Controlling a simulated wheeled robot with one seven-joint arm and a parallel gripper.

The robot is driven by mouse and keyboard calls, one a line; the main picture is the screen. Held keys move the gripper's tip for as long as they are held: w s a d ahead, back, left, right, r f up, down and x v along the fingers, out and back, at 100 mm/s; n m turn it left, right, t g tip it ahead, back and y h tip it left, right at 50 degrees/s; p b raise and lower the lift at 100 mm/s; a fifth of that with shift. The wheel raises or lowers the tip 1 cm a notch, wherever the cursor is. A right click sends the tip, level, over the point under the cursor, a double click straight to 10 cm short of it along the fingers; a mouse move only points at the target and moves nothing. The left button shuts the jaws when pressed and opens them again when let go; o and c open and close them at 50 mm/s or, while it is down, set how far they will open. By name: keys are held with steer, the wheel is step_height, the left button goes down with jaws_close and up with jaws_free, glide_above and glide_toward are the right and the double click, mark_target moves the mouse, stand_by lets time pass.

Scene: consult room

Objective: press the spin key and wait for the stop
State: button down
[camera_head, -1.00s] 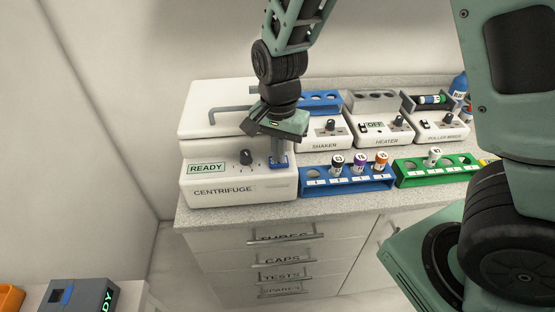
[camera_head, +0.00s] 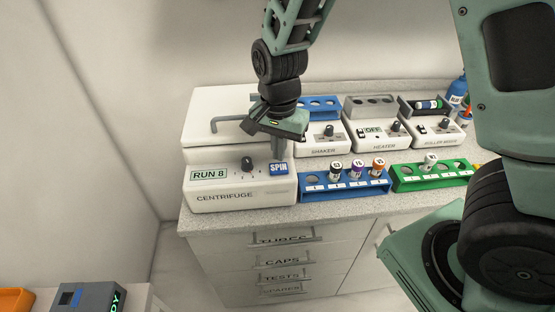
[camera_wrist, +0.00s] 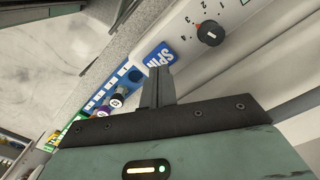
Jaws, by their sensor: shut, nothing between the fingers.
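The white centrifuge (camera_head: 235,196) stands at the left end of the counter with its lid (camera_head: 225,103) down. Its display (camera_head: 209,174) reads "RUN 8". The blue spin key (camera_head: 279,168) is on its sloped front, right of a dark knob (camera_head: 247,164).
A blue rack (camera_head: 345,187) with several capped tubes and a green rack (camera_head: 430,177) stand right of the centrifuge. Behind them are the shaker (camera_head: 322,137), heater (camera_head: 378,135) and roller mixer (camera_head: 432,128). A grey device (camera_head: 88,298) sits at lower left.

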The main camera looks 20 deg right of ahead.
mark_target(278, 169)
steer(key=shift+r+p, duration=1.75)
steer(key=shift+r, duration=0.25)
steer(key=shift+f, duration=0.1)
steer(key=shift+s+a+b, duration=0.25)
steer(key=shift+b, duration=0.05)
steer(key=s+a+r+n+b, duration=0.1)
steer(key=s+a+n+b, duration=0.2)
steer(key=s+n, duration=0.5)
steer(key=s+a+r+n+b, duration=0.1)
steer(key=s+n+b, duration=0.3)
steer(key=s+n, duration=0.5)
steer(key=s+a, duration=0.1)
steer(key=s, duration=0.1)
steer(key=shift+s+a+y, duration=0.3)
steer(key=shift+a, duration=0.1)
stand_by(3.3)
